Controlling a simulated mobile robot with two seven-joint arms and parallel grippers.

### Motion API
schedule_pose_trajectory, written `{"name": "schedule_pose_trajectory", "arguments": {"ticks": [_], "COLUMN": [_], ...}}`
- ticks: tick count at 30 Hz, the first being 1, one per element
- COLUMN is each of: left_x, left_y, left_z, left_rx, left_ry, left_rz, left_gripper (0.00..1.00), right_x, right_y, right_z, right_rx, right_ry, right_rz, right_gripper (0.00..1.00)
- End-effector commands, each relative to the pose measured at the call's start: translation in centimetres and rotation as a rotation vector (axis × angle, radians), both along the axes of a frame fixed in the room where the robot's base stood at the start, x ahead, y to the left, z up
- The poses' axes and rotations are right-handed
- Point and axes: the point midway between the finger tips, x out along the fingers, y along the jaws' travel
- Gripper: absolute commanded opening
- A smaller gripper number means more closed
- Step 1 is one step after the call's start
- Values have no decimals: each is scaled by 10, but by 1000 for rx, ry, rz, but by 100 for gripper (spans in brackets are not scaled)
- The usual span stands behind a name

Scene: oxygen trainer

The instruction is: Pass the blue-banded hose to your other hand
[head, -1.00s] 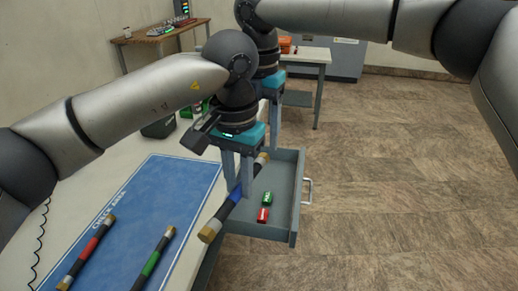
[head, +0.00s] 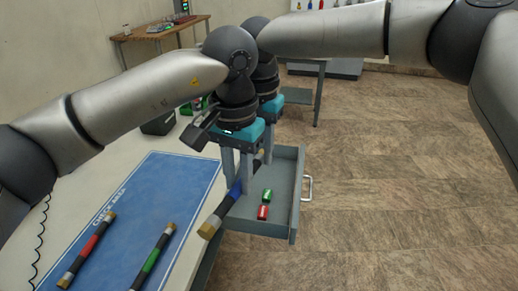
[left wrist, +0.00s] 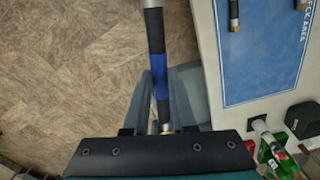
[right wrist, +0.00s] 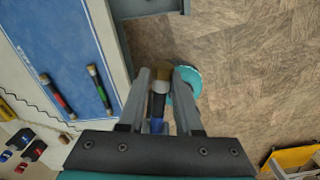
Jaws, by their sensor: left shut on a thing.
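The blue-banded hose (head: 218,212) is black with brass ends and a blue band in the middle. My left gripper (head: 241,188) is shut on it near the band and holds it slanted above the open drawer. The band also shows between the fingers in the left wrist view (left wrist: 157,73). My right gripper (right wrist: 163,82) is open, its fingers on either side of the hose's far end, whose brass tip (right wrist: 162,68) shows between them. In the head view the right fingers are mostly hidden behind the left gripper.
A red-banded hose (head: 88,247) and a green-banded hose (head: 152,258) lie on the blue mat (head: 181,175). The open grey drawer (head: 293,215) holds a green piece (head: 267,195) and a red piece (head: 263,212). Floor to the right is clear.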

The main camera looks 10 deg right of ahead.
Motion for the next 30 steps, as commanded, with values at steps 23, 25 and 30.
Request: {"name": "schedule_pose_trajectory", "arguments": {"ticks": [23,25,30], "left_x": [-2,-2,-1], "left_y": [-3,-3,-2], "left_z": [1,0,0], "left_rx": [-8,-7,-4], "left_ry": [3,3,2], "left_rz": [-11,-10,-6], "left_gripper": [43,51,59], "right_x": [1,1,1], "right_y": [2,2,1], "right_z": [2,1,1], "right_rx": [8,7,5], "right_ry": [-7,-5,-3], "right_rz": [0,0,0], "right_gripper": [0,0,0]}}
